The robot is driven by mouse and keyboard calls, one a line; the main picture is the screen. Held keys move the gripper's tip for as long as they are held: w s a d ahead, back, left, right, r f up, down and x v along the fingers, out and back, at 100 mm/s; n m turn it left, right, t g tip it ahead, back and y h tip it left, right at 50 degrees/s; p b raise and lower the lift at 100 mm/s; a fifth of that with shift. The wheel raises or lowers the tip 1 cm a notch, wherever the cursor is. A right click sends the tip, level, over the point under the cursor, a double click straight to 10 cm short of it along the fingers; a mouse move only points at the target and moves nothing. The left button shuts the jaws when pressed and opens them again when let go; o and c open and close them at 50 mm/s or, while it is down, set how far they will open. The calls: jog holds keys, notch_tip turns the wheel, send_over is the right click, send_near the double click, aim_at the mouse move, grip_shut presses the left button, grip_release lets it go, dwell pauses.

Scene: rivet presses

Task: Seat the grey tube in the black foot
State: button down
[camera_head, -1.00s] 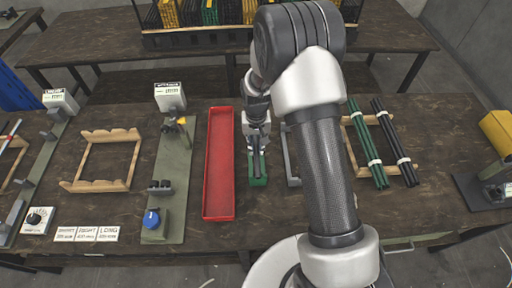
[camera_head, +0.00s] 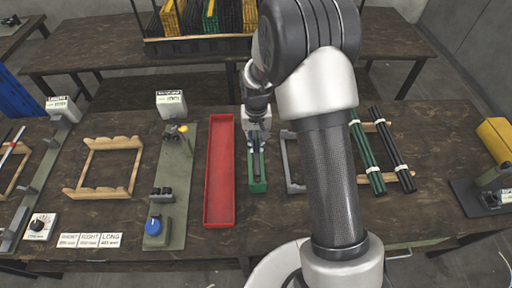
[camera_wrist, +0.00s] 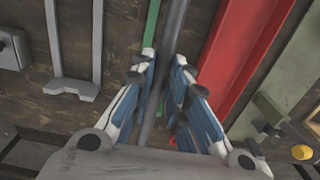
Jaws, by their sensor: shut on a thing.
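My gripper (camera_wrist: 166,62) is shut on a grey tube (camera_wrist: 174,25). The tube runs between the blue-and-white fingers in the wrist view. In the head view my gripper (camera_head: 257,132) points down over the table, and the dark tube (camera_head: 256,160) shows below it, over a narrow green tray (camera_head: 257,187). A strip of green (camera_wrist: 152,22) lies beside the tube in the wrist view. I cannot tell whether the tube touches the tray. I cannot make out the black foot for certain; my arm hides part of the table.
A red tray (camera_head: 208,195) stands just left of the green one, with a grey bracket (camera_head: 289,165) to the right. Further left are a green press fixture (camera_head: 178,210) and a wooden rack (camera_head: 75,190). Green and black tubes lie at the right, beyond my arm.

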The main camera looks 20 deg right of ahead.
aim_at(256, 144)
notch_tip(256, 144, up, 13)
jog(key=p, duration=0.3)
jog(key=s+f+n, duration=0.2)
jog(key=s, duration=0.6)
jog(key=shift+s+f, duration=0.15)
jog(key=shift+f, duration=0.15)
